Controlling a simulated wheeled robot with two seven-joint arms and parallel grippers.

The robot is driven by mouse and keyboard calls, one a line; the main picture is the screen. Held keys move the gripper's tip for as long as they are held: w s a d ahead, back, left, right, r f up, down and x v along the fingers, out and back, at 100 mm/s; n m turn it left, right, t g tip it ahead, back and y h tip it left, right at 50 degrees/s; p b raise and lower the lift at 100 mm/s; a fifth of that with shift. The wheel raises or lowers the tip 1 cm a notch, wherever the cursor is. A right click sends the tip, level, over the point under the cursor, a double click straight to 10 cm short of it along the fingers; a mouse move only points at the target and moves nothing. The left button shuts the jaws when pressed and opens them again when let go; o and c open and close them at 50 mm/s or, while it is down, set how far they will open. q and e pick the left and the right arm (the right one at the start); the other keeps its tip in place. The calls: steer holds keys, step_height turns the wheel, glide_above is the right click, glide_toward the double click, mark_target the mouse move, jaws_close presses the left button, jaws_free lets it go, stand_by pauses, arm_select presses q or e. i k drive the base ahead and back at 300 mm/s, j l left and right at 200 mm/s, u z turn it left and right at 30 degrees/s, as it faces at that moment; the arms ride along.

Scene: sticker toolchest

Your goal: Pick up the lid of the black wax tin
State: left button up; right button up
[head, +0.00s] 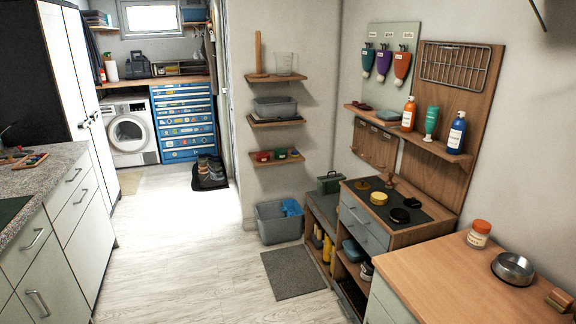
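Two black round pieces lie close together on the dark mat on top of the low grey-fronted cabinet. The nearer one (400,215) is the larger disc, and the smaller one (412,203) is just behind it to the right. They look like the black wax tin and its lid, but I cannot tell which is which at this size. A yellow round tin (379,198) sits to their left. Neither of my grippers is in view.
The dark mat (425,207) also holds brown-handled pieces (390,180). A wall shelf (420,139) with bottles is above. A wooden-topped counter (440,275) with a metal bowl (513,268) stands at the near right. The floor (190,265) to the left is open.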

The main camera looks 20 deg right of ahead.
mark_target(412, 203)
steer(key=i+z, duration=0.15)
steer(key=i, duration=0.35)
steer(key=i+z, duration=0.15)
steer(key=i, duration=0.35)
steer(key=i+j+z, duration=0.15)
steer(key=i, duration=0.35)
steer(key=i+j+z, duration=0.1)
steer(key=i, duration=0.35)
steer(key=i+l+z, duration=0.15)
steer(key=i+z, duration=0.85)
steer(key=i, duration=0.15)
steer(key=i+z, duration=0.1)
steer(key=i, duration=0.2)
